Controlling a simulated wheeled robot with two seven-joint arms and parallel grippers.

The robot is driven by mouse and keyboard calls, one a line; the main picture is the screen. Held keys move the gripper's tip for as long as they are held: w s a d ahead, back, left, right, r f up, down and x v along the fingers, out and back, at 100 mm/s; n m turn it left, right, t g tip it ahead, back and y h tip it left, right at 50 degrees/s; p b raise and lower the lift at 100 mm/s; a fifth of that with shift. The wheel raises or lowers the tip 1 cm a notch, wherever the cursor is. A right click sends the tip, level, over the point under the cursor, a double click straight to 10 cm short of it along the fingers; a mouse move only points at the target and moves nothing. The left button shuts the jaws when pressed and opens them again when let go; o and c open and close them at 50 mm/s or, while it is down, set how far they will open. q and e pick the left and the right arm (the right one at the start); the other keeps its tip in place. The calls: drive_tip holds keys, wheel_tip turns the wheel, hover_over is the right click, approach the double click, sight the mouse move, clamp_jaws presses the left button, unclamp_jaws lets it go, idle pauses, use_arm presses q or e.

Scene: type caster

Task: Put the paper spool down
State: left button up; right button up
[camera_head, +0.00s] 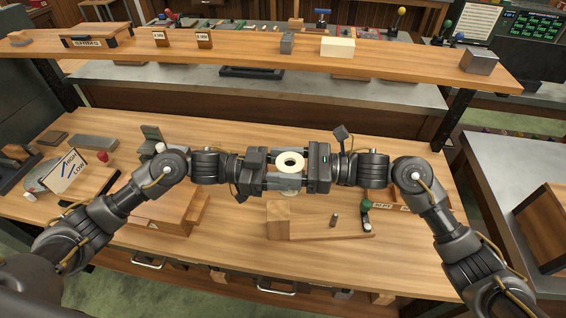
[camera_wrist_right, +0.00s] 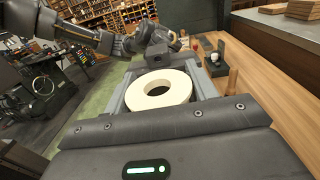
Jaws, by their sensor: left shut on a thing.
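The cream paper spool (camera_head: 290,156) is a thick ring with a round hole, held above the workbench between my two facing grippers. Its flat ring face (camera_wrist_right: 147,99) shows large in the right wrist view. My left gripper (camera_head: 277,170) is shut on the spool from the left. My right gripper (camera_head: 303,171) faces it from the right, with its fingers at either side of the spool. Whether the right fingers press on it is not clear. Grey fingers hide part of the spool's side.
Below the spool lies a wooden fixture (camera_head: 310,222) with a short metal peg (camera_head: 334,219) and a green-knobbed lever (camera_head: 366,207). A wooden block (camera_head: 170,214) lies left of it. A raised shelf (camera_head: 240,54) with small blocks crosses behind. Bare bench (camera_head: 225,245) shows between fixture and block.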

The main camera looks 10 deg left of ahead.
drive_tip(key=c, duration=0.5)
use_arm(q)
drive_tip(key=o, duration=0.7)
drive_tip(key=shift+c, duration=0.2)
use_arm(e)
drive_tip(key=shift+c, duration=1.1)
use_arm(q)
drive_tip(key=o, duration=0.5)
drive_tip(key=a, duration=1.2)
drive_tip(key=shift+s, duration=0.4)
